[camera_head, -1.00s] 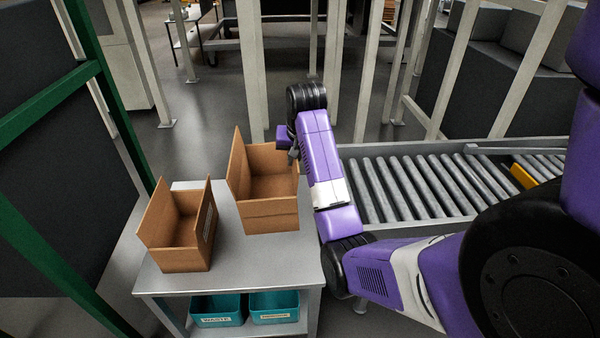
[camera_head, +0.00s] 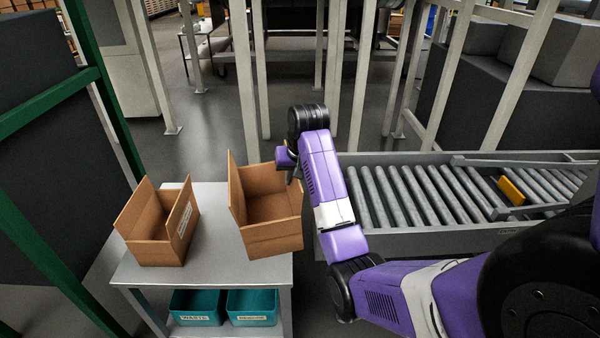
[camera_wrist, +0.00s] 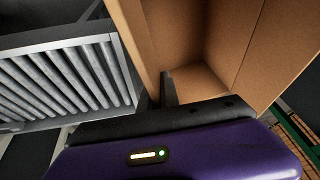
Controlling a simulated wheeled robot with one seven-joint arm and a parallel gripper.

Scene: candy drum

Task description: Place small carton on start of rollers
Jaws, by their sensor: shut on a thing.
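My gripper (camera_head: 290,166) is shut on the right wall of an open brown carton (camera_head: 272,240), the small carton. The carton is slightly tilted, over the right side of the table, with its right edge past the table edge. It seems raised off the top, but its underside is hidden. In the wrist view one dark finger (camera_wrist: 167,88) shows against the wall of the carton (camera_wrist: 245,45); the other finger is hidden. The rollers (camera_head: 385,190) lie right of the carton, their left end partly behind my arm.
A second open carton (camera_head: 153,243) with a label stands on the left of the metal table (camera_head: 215,270). Teal bins (camera_head: 252,308) sit on the lower shelf. A yellow piece (camera_head: 512,190) lies across the conveyor. Green posts stand at the left and pale posts behind.

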